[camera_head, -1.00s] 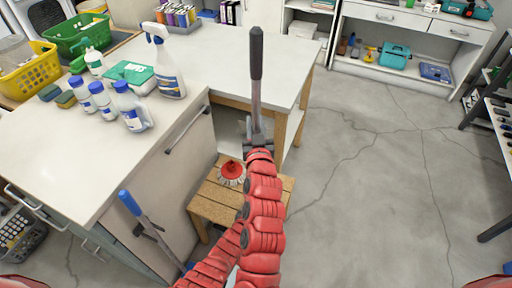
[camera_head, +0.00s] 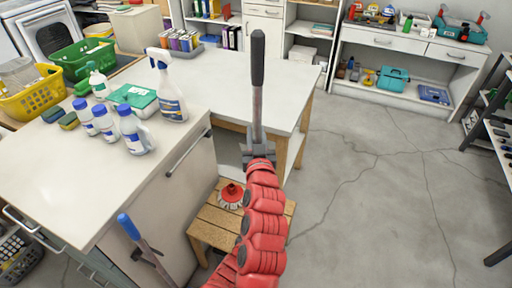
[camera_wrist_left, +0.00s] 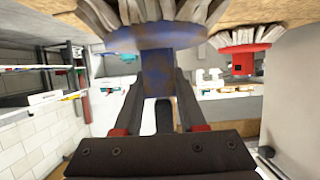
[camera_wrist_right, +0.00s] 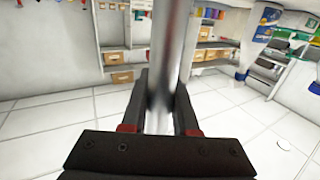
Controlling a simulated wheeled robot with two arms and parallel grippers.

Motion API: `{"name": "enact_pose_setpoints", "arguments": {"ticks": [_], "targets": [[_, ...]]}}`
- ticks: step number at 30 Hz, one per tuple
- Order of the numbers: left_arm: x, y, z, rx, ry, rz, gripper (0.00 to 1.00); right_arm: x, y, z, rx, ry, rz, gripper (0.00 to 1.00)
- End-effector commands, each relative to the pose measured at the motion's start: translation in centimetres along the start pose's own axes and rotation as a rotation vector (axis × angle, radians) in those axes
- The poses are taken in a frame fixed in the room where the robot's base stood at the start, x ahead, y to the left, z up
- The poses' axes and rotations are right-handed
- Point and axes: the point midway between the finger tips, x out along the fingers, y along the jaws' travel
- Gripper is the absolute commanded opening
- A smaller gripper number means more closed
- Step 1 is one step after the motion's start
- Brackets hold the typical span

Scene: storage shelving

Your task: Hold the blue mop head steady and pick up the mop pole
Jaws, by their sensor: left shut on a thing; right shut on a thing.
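The mop pole, with a black grip and grey metal shaft (camera_head: 257,104), stands nearly upright in the head view. My right gripper (camera_head: 258,153) is shut around its shaft; the silver shaft also shows between the fingers in the right wrist view (camera_wrist_right: 172,45). The blue mop head (camera_wrist_left: 160,38), with pale strands, shows in the left wrist view. My left gripper (camera_wrist_left: 160,78) is shut on its blue socket, and the head rests against the wooden stool. In the head view, my red arm hides the blue mop head and left gripper.
A red mop head (camera_head: 231,194) sits on the wooden stool (camera_head: 213,228), beside the blue one. A blue-gripped pole (camera_head: 130,228) leans at the cabinet. Bottles and a spray bottle (camera_head: 170,95) stand on the white counter (camera_head: 70,175).

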Motion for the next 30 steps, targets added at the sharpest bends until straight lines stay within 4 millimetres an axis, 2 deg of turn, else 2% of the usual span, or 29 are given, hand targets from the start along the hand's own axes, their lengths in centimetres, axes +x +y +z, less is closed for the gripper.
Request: {"name": "enact_pose_setpoints", "arguments": {"ticks": [1, 7, 17, 18, 21, 24, 30], "targets": [[0.0, 0.0, 0.1, 0.0, -0.002, 0.0, 0.0, 0.0, 0.0, -1.5, 0.001, 0.01, 0.001, 0.0], [0.0, 0.0, 0.1, 0.0, -0.002, 0.0, 0.0, 0.0, -0.1, -4.3, -0.001, 0.004, -0.001, 0.0], [0.0, 0.0, 0.1, 0.0, -0.002, 0.0, 0.0, 0.0, 0.0, -4.9, 0.0, 0.001, 0.0, 0.0], [0.0, 0.0, 0.1, 0.0, -0.002, 0.0, 0.43, 0.0, 0.0, -4.9, 0.0, 0.001, 0.0, 0.0], [0.0, 0.0, 0.1, 0.0, -0.002, 0.0, 0.61, 0.0, 0.0, -4.9, 0.0, 0.001, 0.0, 0.0], [0.0, 0.0, 0.1, 0.0, -0.001, 0.0, 0.75, 0.0, 0.0, -4.9, 0.0, 0.001, 0.0, 0.0], [0.0, 0.0, 0.0, 0.0, -0.001, 0.0, 0.75, 0.0, 0.0, -4.9, 0.0, 0.001, 0.0, 0.0]]}}
